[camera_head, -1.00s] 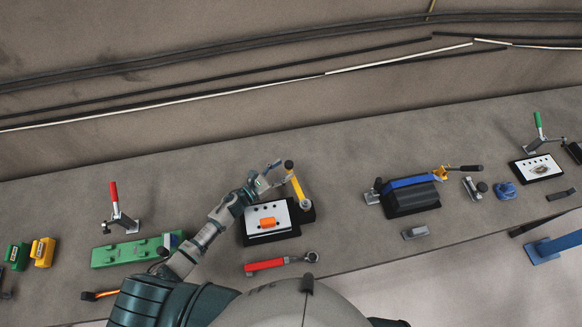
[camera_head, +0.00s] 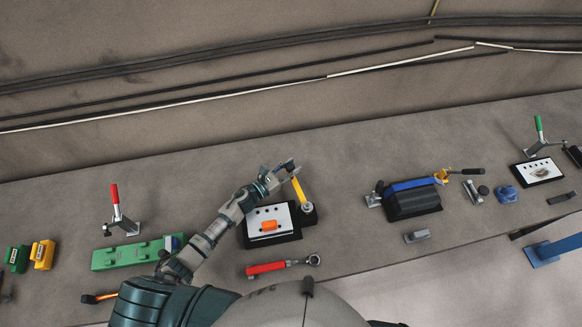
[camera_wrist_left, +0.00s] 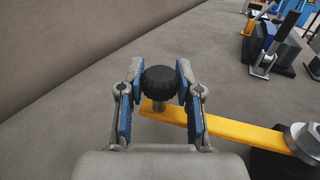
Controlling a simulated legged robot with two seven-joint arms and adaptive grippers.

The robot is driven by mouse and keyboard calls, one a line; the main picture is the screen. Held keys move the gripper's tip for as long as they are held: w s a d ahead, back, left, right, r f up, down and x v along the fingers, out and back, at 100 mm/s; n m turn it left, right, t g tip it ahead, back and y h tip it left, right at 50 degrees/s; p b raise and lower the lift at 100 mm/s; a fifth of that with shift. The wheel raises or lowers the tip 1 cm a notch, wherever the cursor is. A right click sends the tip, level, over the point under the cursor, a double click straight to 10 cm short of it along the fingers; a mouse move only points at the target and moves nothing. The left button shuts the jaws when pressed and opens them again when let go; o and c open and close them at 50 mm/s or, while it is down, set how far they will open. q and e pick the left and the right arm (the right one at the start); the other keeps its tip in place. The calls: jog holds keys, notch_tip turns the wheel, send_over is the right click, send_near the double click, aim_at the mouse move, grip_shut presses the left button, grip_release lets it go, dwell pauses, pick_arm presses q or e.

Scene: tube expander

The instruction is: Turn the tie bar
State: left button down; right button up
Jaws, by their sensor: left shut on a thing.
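The tie bar (camera_head: 298,188) is a yellow bar pivoted at its lower end on a round grey hub (camera_head: 307,207) on a dark base. In the left wrist view, the yellow bar (camera_wrist_left: 225,128) runs from a black knob (camera_wrist_left: 160,82) rightward to a large bolt (camera_wrist_left: 304,139). My left gripper (camera_head: 289,166) is at the bar's upper end, its two blue-padded fingers on either side of the knob, shut on it. The knob is mostly hidden in the head view. My right gripper is not in view.
A red-handled wrench (camera_head: 270,268) lies in front. A green block (camera_head: 120,256) and a red-handled clamp (camera_head: 118,212) stand left. A blue-topped black block (camera_head: 412,202) stands right. The table behind is clear.

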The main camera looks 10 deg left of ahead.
pick_arm(q)
jog(key=s+a+n+t+y, duration=0.1)
jog(key=y, duration=0.1)
jog(key=s+a+n+t+y+b, duration=0.1)
jog(key=a, duration=0.1)
jog(key=shift+s+f+n+y, duration=0.1)
jog(key=shift+s+n+y, duration=0.25)
jog(key=shift+n+y, duration=0.05)
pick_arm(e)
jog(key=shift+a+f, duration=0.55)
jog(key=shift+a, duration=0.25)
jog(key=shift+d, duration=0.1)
pick_arm(q)
jog(key=c, duration=0.7)
grip_release()
jog(key=shift+c, duration=0.2)
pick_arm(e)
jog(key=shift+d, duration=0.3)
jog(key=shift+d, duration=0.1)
pick_arm(q)
notch_tip(320, 180, up, 10)
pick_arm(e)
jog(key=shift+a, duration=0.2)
